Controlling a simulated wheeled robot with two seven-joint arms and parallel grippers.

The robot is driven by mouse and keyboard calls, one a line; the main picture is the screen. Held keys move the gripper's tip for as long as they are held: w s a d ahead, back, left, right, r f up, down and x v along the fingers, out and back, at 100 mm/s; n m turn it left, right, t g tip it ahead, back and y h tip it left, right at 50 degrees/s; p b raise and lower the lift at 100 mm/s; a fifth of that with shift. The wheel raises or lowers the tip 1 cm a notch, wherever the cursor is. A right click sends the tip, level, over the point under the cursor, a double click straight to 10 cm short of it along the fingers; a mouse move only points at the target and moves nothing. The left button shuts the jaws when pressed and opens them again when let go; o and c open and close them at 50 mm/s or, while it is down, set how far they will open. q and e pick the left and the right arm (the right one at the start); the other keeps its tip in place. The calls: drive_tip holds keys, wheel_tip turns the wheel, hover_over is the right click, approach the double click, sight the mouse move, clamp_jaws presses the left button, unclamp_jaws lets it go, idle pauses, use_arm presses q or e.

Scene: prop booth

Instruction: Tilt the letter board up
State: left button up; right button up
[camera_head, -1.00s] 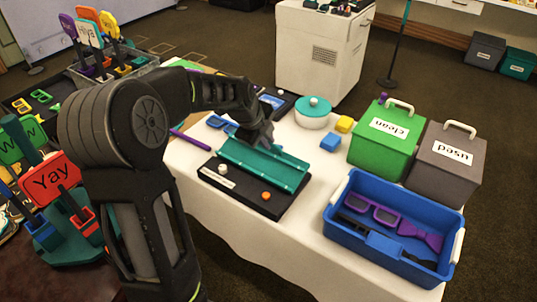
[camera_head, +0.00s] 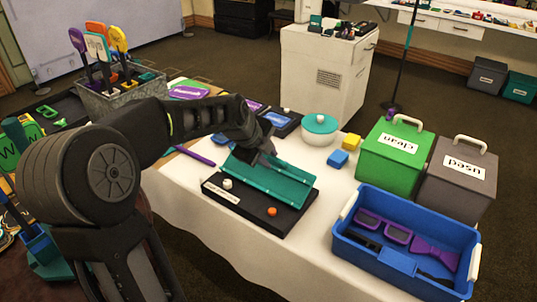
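The letter board (camera_head: 283,186) is a long teal panel on a black base (camera_head: 245,212) on the white-covered table. The panel stands at a slant, its far edge higher than its near edge. A white knob (camera_head: 227,184), an orange knob (camera_head: 272,211) and a small white label sit on the base in front of it. My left gripper (camera_head: 262,154) is at the panel's far edge, left of its middle, and appears to touch it. Its fingertips are dark and partly hidden, so I cannot tell their opening. My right gripper is not in view.
A white pot with a teal lid (camera_head: 320,124), a yellow block (camera_head: 351,141) and a blue block (camera_head: 338,159) lie behind the board. Green (camera_head: 392,153) and grey (camera_head: 456,180) bins and a blue tub (camera_head: 385,278) stand to the right. A purple stick (camera_head: 196,155) lies left.

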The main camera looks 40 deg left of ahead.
use_arm(q)
drive_tip(key=shift+o, duration=1.1)
drive_tip(key=shift+r, duration=0.15)
drive_tip(key=shift+s+r, duration=0.1)
drive_tip(key=shift+r, duration=0.1)
drive_tip(key=v, duration=0.7)
drive_tip(key=shift+s+r, duration=0.1)
drive_tip(key=shift+r, duration=0.05)
